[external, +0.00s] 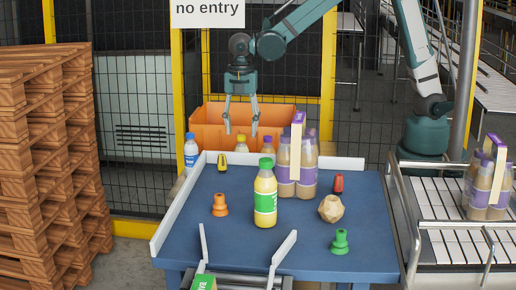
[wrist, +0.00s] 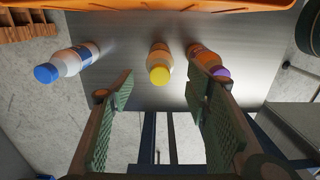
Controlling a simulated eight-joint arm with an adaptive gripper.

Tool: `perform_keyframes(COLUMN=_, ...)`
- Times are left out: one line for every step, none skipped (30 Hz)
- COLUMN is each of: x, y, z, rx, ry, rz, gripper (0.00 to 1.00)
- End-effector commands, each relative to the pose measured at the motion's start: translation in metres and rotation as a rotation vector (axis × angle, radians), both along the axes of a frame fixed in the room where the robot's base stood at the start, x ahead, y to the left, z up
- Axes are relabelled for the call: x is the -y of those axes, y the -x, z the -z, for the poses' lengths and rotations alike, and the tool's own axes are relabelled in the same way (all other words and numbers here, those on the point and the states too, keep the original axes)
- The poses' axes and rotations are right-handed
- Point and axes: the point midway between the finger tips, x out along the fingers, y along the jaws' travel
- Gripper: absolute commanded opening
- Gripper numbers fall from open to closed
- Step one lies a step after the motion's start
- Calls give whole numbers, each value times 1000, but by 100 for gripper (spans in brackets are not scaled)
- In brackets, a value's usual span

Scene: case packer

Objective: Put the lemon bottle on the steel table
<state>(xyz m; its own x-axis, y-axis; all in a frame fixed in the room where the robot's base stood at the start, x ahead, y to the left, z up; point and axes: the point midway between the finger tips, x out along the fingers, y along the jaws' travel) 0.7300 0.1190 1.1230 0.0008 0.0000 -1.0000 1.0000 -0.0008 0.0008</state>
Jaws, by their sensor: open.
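Another bottle, with yellow contents, a green label and a green cap (external: 265,198), stands upright on the blue table. My gripper (external: 241,125) is open and empty over the steel table. In the wrist view, the yellow-capped bottle appears in the gap between my fingers (wrist: 160,88).
A blue-capped bottle (wrist: 68,64) and a purple-capped bottle (wrist: 206,58) flank the yellow-capped one. An orange crate (external: 205,116) is behind. The blue table (external: 185,240) carries a purple-labelled bottle pack (external: 287,185) and several small items. A pallet stack (external: 50,150) stands left.

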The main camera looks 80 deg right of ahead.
Motion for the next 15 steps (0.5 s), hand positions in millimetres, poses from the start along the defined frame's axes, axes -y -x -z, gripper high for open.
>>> perform_keyframes(x=0, y=0, z=-6, rx=0, ry=0, rz=0, gripper=48)
perform_keyframes(x=0, y=0, z=-8, rx=0, ry=0, rz=0, gripper=48)
perform_keyframes(x=0, y=0, z=-12, rx=0, ry=0, rz=0, gripper=48)
perform_keyframes(x=0, y=0, z=-14, rx=0, ry=0, rz=0, gripper=48)
perform_keyframes(x=0, y=0, z=-16, rx=0, ry=0, rz=0, gripper=48)
perform_keyframes(x=0, y=0, z=-18, rx=0, ry=0, rz=0, gripper=48)
perform_keyframes(x=0, y=0, z=-19, rx=0, ry=0, rz=0, gripper=48)
perform_keyframes(x=0, y=0, z=-20, rx=0, ry=0, rz=0, gripper=48)
perform_keyframes(x=0, y=0, z=-21, rx=0, ry=0, rz=0, gripper=48)
perform_keyframes(x=0, y=0, z=-21, rx=0, ry=0, rz=0, gripper=48)
perform_keyframes(x=0, y=0, z=-22, rx=0, ry=0, rz=0, gripper=48)
perform_keyframes(x=0, y=0, z=-22, rx=0, ry=0, rz=0, gripper=48)
perform_keyframes(x=0, y=0, z=-22, rx=0, ry=0, rz=0, gripper=48)
perform_keyframes(x=0, y=0, z=-22, rx=0, ry=0, rz=0, gripper=48)
perform_keyframes(x=0, y=0, z=-22, rx=0, ry=0, rz=0, gripper=48)
